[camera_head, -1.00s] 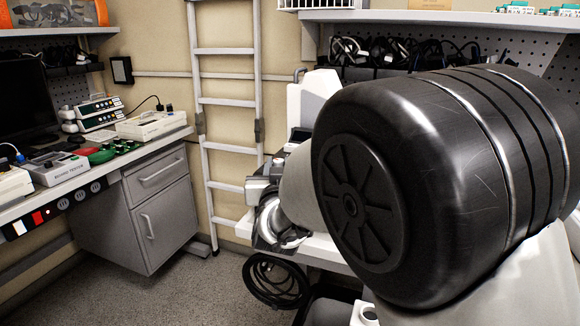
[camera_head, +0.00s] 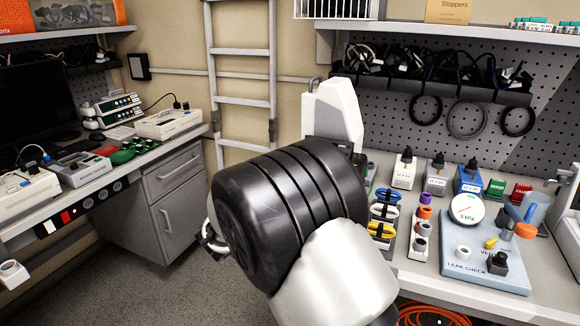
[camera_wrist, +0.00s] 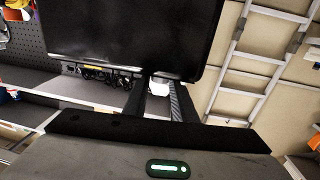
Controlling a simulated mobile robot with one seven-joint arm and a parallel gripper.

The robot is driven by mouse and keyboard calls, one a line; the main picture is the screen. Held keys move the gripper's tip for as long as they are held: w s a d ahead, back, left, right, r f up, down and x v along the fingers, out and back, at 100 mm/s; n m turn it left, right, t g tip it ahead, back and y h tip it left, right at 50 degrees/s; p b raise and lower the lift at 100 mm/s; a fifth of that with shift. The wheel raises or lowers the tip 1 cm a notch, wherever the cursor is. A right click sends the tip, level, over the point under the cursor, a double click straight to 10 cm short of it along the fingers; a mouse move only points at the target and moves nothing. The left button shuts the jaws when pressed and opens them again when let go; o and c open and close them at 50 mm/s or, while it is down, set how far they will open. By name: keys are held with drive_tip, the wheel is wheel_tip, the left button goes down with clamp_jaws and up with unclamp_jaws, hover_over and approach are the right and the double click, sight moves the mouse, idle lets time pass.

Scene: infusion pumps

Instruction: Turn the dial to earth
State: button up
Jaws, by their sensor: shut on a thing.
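I cannot make out a dial marked earth in either view. A grey-white tester (camera_head: 78,168) with small, unreadable controls sits on the left bench. A small white patch shows between the fingers.
A leak check board (camera_head: 475,255) with a round gauge (camera_head: 467,208) stands on the right bench, near several bottles. A ladder (camera_head: 243,95) leans on the back wall. A drawer cabinet (camera_head: 175,205) is under the left bench. Floor between the benches is clear.

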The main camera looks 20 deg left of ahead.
drive_tip(key=shift+w+a+m+g+h+p, duration=0.15)
drive_tip(key=shift+m+g+h+p, duration=0.3)
drive_tip(key=shift+m+h, duration=0.5)
drive_tip(key=shift+a+m+g+h+p, duration=0.25)
drive_tip(key=shift+m+h+p, duration=0.3)
drive_tip(key=shift+h, duration=0.7)
drive_tip(key=o, duration=1)
drive_tip(key=shift+o, duration=0.2)
drive_tip(key=p+v, duration=0.1)
drive_tip(key=v, duration=1.6)
drive_tip(key=shift+a, duration=0.2)
